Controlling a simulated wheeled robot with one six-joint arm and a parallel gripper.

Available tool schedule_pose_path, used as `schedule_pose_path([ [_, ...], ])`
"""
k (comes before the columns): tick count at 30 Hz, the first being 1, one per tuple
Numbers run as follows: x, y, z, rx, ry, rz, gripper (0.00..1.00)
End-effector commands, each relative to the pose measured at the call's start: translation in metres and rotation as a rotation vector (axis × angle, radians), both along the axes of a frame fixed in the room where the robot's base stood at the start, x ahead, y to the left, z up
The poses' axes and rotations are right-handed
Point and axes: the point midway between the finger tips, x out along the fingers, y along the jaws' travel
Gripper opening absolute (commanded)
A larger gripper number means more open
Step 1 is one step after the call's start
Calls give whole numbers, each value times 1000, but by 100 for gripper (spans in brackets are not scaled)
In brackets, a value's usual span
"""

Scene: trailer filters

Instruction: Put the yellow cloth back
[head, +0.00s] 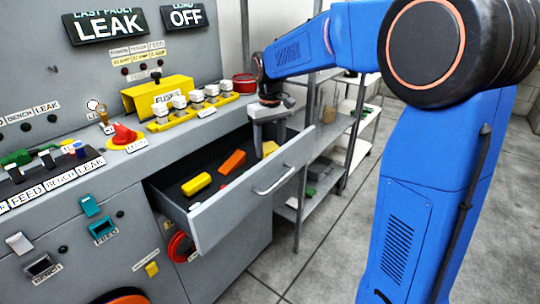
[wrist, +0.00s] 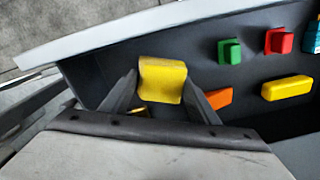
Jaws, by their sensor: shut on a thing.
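My gripper (head: 266,136) is over the right end of the open drawer (head: 247,191). In the wrist view, my gripper (wrist: 160,88) is shut on the folded yellow cloth (wrist: 162,78), which sits between its two fingers. The yellow cloth also shows below the fingers in the head view (head: 269,148). I cannot tell whether the cloth touches the drawer floor. The drawer also shows in the wrist view, with its pale front rim (wrist: 150,27) across the top.
The drawer holds a yellow block (head: 196,184), an orange block (head: 232,162), a green block (wrist: 229,51) and a red block (wrist: 279,41). Fuses in a yellow holder (head: 192,108) stand on the bench top behind. Metal shelves (head: 325,150) stand right of the drawer.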

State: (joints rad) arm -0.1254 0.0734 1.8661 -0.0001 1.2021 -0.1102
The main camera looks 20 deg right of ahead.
Motion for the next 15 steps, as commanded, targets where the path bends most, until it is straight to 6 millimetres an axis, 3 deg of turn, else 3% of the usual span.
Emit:
schedule_pose_path([
  [8, 0, 0, -32, -1, 3, 0, 37],
  [15, 0, 0, -35, 0, 0, 0, 37],
])
